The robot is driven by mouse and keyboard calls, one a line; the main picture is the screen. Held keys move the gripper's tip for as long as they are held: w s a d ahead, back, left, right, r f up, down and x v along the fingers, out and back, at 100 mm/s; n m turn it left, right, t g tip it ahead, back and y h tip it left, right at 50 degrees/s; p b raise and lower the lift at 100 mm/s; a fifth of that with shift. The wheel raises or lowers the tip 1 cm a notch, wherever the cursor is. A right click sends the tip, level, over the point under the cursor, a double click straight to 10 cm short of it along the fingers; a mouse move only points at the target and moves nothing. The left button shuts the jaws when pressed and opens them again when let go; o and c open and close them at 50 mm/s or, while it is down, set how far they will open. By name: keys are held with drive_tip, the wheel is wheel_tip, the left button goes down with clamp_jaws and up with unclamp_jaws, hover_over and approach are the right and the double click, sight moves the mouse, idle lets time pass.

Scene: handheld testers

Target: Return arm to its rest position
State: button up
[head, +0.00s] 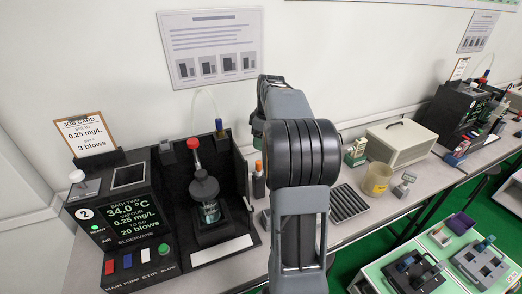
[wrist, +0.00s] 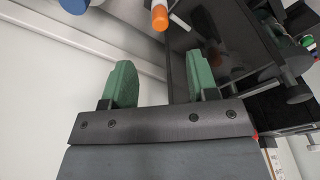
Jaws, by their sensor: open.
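My gripper (wrist: 160,68) shows in the wrist view with two green fingers spread apart and nothing between them. In the head view my arm rises through the middle of the picture, in front of the bench and the wall, and mostly hides the gripper. In the wrist view an orange-capped item (wrist: 160,17) shows above the fingers, and a dark glossy panel (wrist: 205,40) lies behind the right finger. I cannot tell how far either is from the fingertips.
A black tester (head: 135,215) with screen and buttons stands left of my arm, holding a red-topped vessel (head: 203,190). A job card (head: 87,133) stands behind it. Right of my arm are a ribbed black tray (head: 348,203), a yellowish tub (head: 377,180) and a beige case (head: 400,143).

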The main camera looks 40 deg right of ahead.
drive_tip(key=shift+s+d+r, duration=0.1)
drive_tip(key=shift+s+r, duration=0.05)
drive_tip(key=shift+r, duration=1.15)
drive_tip(key=s+a+r+m+p, duration=0.1)
drive_tip(key=s+a+m+p, duration=0.3)
drive_tip(key=a, duration=1)
drive_tip(key=s+a+f+m+t, duration=0.2)
drive_tip(key=s+a+f, duration=0.2)
drive_tip(key=s+a, duration=0.6)
drive_tip(key=shift+s+a+f+h+b, duration=0.15)
drive_tip(key=shift+s+f+h+b, duration=0.2)
drive_tip(key=shift+s, duration=0.45)
drive_tip(key=shift+r, duration=0.1)
